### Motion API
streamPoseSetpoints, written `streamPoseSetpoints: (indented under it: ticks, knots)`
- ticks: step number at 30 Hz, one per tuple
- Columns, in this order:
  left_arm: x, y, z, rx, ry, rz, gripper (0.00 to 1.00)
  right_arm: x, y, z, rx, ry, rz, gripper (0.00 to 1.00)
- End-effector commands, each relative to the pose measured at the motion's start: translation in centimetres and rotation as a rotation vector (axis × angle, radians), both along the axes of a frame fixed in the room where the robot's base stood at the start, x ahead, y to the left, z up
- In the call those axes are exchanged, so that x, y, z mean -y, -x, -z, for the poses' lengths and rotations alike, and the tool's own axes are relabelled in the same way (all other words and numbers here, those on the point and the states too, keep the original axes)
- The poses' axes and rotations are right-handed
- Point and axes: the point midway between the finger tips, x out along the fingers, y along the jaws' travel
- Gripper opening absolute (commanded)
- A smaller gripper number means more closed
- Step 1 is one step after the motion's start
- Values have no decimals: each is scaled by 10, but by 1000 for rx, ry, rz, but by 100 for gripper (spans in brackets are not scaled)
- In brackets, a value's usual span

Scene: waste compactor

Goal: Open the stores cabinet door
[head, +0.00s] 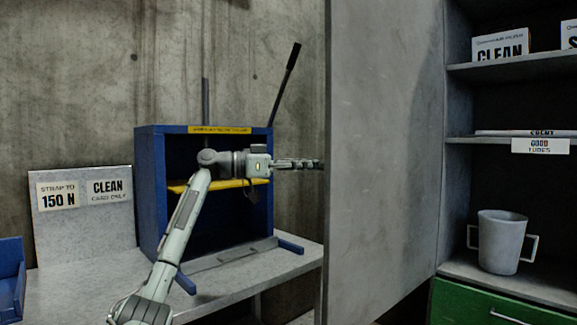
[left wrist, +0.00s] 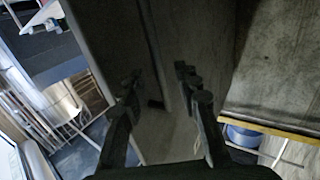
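The stores cabinet door (head: 385,150) is a tall grey panel in the head view. It stands swung open, with the cabinet's shelves showing to its right. My left gripper (head: 312,164) reaches in from the left, and its tips are at the door's left edge; whether they touch it I cannot tell. In the left wrist view my left gripper (left wrist: 165,92) has its two fingers spread apart, with nothing clearly held between them. A grey panel, seemingly the door (left wrist: 105,35), lies at and behind the left finger. I see no door handle. My right gripper is not in view.
The open cabinet holds a grey two-handled mug (head: 502,242) on a shelf (head: 520,285) above a green drawer (head: 480,305). A blue compactor frame (head: 150,190) stands on the grey bench (head: 90,285) at left, under my left arm. Concrete wall (head: 100,80) lies behind.

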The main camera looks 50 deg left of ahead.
Motion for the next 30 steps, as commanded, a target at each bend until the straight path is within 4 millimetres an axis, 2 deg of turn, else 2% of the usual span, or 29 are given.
streamPoseSetpoints:
  ticks: [6, 12, 17, 30]
  knots:
    - [-22, 42, 1, 0, 1, -2, 32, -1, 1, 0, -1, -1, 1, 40]
    - [-34, 65, 0, -1, 0, -1, 32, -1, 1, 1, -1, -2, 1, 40]
    - [-37, 70, 1, -3, -1, 0, 32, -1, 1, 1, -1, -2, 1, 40]
    - [-37, 70, 1, -2, -1, 0, 32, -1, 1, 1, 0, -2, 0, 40]
